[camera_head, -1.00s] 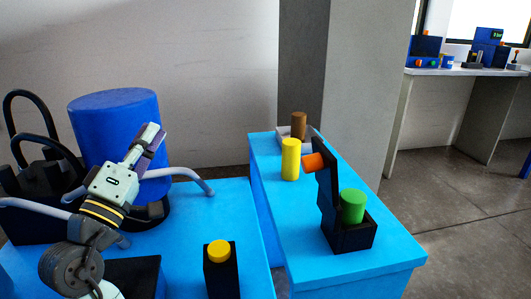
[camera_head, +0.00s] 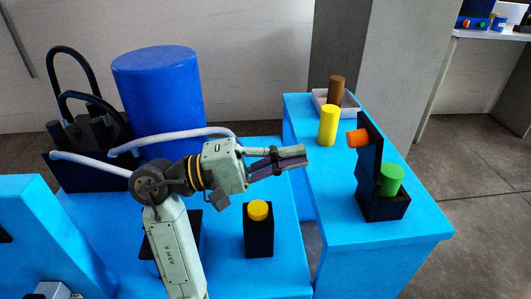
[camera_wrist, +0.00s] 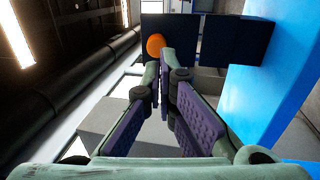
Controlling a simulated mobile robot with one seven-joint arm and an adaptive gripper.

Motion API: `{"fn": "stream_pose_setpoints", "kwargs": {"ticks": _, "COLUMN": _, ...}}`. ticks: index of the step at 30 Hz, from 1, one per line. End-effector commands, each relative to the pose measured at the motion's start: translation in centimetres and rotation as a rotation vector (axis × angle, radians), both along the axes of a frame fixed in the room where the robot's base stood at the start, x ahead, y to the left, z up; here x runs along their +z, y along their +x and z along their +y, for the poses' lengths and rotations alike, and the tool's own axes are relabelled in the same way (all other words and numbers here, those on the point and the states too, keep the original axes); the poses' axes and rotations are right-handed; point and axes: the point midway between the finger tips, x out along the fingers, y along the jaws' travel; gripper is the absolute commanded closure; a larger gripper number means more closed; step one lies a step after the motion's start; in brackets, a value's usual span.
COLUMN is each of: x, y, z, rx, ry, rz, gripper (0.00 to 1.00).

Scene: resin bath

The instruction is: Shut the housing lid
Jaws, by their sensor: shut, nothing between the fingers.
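The housing (camera_head: 383,207) is a small black box on the right blue bench. Its black lid (camera_head: 369,160) stands upright, open, with an orange knob (camera_head: 357,138) on its left face. A green cylinder (camera_head: 391,179) stands in the housing. My gripper (camera_head: 303,154) is shut and empty, left of the knob and pointing right toward the lid, apart from it. In the wrist view, the orange knob (camera_wrist: 156,45) and the dark lid (camera_wrist: 220,38) show beyond my fingertips (camera_wrist: 160,62).
A yellow cylinder (camera_head: 328,125) and a brown cylinder (camera_head: 336,91) in a pale tray (camera_head: 320,102) stand behind the lid on the bench (camera_head: 345,190). A black post with a yellow button (camera_head: 258,210) stands below my gripper. A blue drum (camera_head: 160,85) is at the left.

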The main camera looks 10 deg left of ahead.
Motion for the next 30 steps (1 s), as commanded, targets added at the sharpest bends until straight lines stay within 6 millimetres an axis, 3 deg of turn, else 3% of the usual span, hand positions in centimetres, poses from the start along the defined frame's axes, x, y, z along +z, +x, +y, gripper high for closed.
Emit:
{"fn": "stream_pose_setpoints", "kwargs": {"ticks": 6, "x": 1.0, "y": 1.2, "z": -4.0, "rx": -0.002, "ry": -0.001, "rz": -0.001, "gripper": 1.00}}
{"fn": "stream_pose_setpoints", "kwargs": {"ticks": 12, "x": 1.2, "y": 1.9, "z": -5.9, "rx": 0.000, "ry": 0.000, "rz": -0.001, "gripper": 1.00}}
{"fn": "stream_pose_setpoints", "kwargs": {"ticks": 30, "x": 1.6, "y": 2.4, "z": -6.4, "rx": 0.000, "ry": 0.017, "rz": 0.003, "gripper": 1.00}}
